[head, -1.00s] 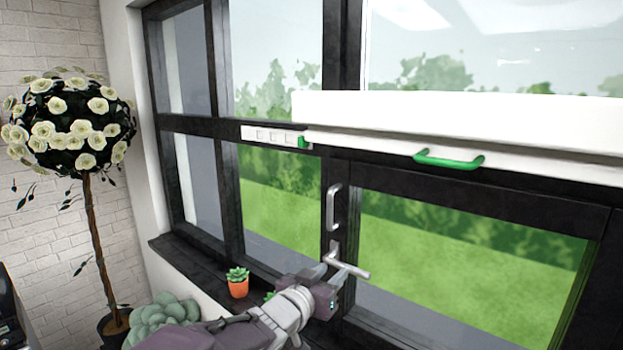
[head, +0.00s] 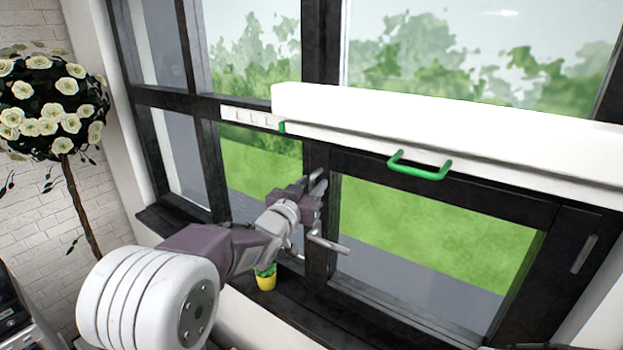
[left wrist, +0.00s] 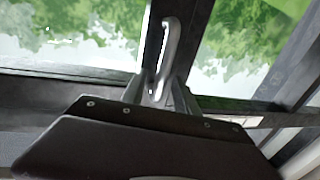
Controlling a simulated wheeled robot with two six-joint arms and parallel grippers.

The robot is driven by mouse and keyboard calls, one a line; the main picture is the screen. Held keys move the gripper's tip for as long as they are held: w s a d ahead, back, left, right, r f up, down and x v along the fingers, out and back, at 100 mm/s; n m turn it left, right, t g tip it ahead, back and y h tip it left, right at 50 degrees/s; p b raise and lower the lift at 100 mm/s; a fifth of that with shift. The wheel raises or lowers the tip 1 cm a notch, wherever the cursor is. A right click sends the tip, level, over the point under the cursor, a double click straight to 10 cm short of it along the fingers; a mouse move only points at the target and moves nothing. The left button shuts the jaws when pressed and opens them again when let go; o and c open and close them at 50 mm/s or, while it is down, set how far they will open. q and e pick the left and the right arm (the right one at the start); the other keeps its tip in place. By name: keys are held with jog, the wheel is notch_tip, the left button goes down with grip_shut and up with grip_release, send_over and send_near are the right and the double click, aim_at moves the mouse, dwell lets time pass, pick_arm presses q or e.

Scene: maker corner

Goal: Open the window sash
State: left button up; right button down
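The window sash (head: 440,188) is the dark-framed lower right pane; no gap shows at its frame. A grey vertical pull handle (head: 318,180) is on its left upright, partly hidden by my left gripper (head: 314,190). In the left wrist view the pull handle (left wrist: 170,45) runs up from between the fingers of my left gripper (left wrist: 162,90). The fingers lie on either side of its lower end; whether they press on it I cannot tell. A metal lever (head: 328,243) sticks out to the right just below the gripper. My right gripper is not in view.
A long white housing (head: 440,135) with a green handle (head: 418,165) crosses the window above the sash. A flower tree (head: 50,108) stands at left.

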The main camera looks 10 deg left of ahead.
pick_arm(q)
jog(key=shift+s+d, duration=0.1)
jog(key=shift+d, duration=0.15)
jog(key=shift+a, duration=0.25)
grip_shut()
jog(key=shift+d, duration=0.1)
dwell(0.9)
